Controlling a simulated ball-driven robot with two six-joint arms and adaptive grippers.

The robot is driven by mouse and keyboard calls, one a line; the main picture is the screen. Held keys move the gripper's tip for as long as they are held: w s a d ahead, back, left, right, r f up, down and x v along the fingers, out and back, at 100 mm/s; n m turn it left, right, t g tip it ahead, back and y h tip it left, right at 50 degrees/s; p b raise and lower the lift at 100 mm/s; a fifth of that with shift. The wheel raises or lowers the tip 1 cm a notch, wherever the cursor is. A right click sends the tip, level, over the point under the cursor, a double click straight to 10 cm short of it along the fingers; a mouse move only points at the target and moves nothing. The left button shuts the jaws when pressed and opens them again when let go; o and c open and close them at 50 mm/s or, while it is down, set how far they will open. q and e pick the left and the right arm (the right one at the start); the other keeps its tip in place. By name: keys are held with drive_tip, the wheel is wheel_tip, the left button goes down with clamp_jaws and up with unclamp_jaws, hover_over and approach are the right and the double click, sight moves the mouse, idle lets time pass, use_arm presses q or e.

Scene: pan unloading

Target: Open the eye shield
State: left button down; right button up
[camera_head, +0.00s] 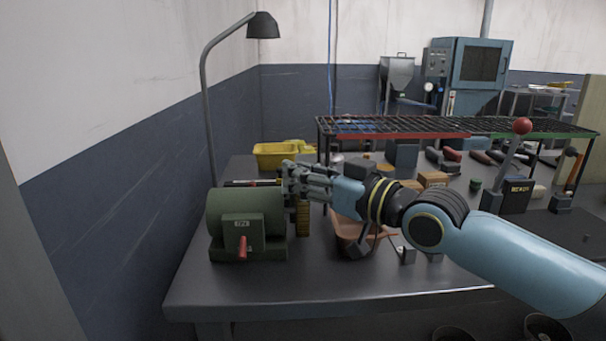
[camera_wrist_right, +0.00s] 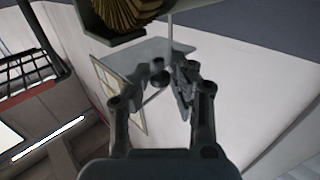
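The green bench grinder (camera_head: 232,213) stands at the left of the dark workbench, with a red switch (camera_head: 242,246) on its front. The eye shield (camera_wrist_right: 148,52) shows in the right wrist view as a flat, see-through grey plate below the brown wheel (camera_wrist_right: 128,12). My right gripper (camera_head: 290,175) is beside the right end of the grinder, over the wheel. In the wrist view its fingers (camera_wrist_right: 170,72) are apart, with a gap between the tips, which overlap the shield's lower part. I cannot tell whether they touch it. In the head view the gripper hides the shield. My left gripper is out of view.
A yellow bin (camera_head: 275,155) stands behind the grinder. A black wire rack (camera_head: 425,126) spans the back of the bench. A lever with a red ball (camera_head: 522,126) stands at right, and small boxes (camera_head: 433,180) lie mid-bench.

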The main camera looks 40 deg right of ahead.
clamp_jaws()
drive_tip(key=shift+w+f, duration=0.15)
